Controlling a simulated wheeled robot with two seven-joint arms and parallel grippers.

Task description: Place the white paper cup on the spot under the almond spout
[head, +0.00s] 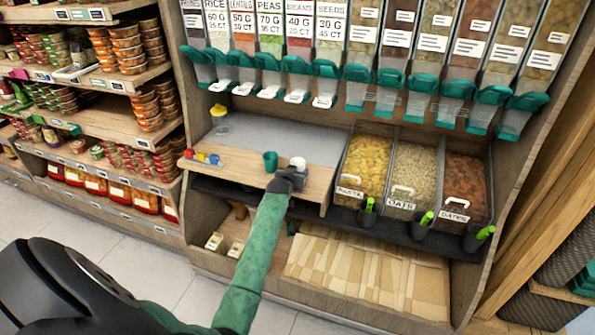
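A small white object, likely the white paper cup (298,163), shows at the far tip of my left gripper (289,177), above the wooden shelf board. My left gripper is dark and small in the view. Its fingers overlap the lower part of the cup, so I cannot tell whether they are open or shut on it. A row of dispensers with teal spouts (326,69) hangs above the counter. Readable labels include rice, peas and seeds. I cannot make out an almond label. My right gripper is not in view.
A green cup (270,161) stands just left of the white cup. A yellow-lidded container (219,119) and small colored items (207,158) are further left. Bins of pasta (367,164), oats and dates are at the right. The grey counter (265,135) behind the cups is mostly clear.

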